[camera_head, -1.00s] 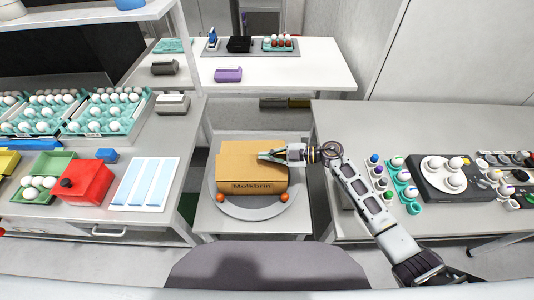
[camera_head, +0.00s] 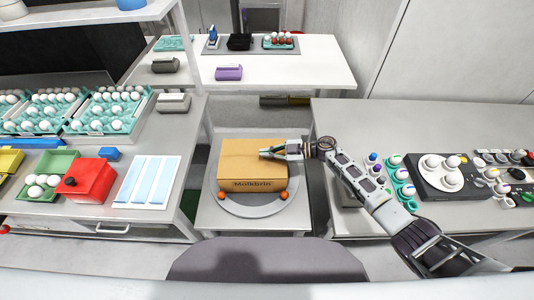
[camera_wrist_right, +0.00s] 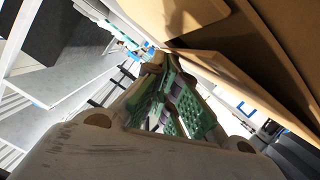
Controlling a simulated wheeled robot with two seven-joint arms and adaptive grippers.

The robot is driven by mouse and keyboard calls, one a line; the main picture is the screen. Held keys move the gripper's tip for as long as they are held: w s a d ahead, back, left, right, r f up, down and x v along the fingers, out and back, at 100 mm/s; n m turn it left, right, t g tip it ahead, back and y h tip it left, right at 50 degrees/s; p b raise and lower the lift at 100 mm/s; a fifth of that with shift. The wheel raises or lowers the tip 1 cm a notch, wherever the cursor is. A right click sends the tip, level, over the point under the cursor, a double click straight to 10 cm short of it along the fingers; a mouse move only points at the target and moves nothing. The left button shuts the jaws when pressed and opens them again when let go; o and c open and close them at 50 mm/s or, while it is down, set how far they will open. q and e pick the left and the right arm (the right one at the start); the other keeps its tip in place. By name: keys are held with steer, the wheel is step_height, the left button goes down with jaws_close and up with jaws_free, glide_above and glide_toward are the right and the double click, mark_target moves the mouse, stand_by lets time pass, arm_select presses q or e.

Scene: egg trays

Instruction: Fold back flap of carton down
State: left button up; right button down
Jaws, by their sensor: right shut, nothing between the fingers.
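The brown carton (camera_head: 240,183) with dark lettering sits on the round grey plate of a low stand. Its top looks nearly flat in the head view. My right gripper (camera_head: 266,153) lies over the back right part of the carton's top. In the right wrist view its fingers (camera_wrist_right: 178,106) are shut and empty, close beside a cardboard panel (camera_wrist_right: 228,76). Another cardboard face (camera_wrist_right: 290,25) shows at the upper right, with a dark gap between the two. I cannot tell whether the fingers touch the cardboard. The back flap is not clearly distinguishable. My left gripper is not in view.
Two orange balls (camera_head: 283,195) sit at the plate's front edge. The left table holds egg trays (camera_head: 105,112), a red box (camera_head: 90,180) and a white-blue tray (camera_head: 147,182). The right table holds a dark tray (camera_head: 427,180) and egg cups. A purple carton (camera_head: 229,72) stands behind.

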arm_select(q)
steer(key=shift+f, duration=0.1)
arm_select(e)
steer(key=shift+w+f, duration=0.1)
steer(key=shift+f, duration=0.05)
steer(key=shift+d, duration=0.5)
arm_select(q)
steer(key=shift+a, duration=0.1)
arm_select(e)
steer(key=v, duration=1.1)
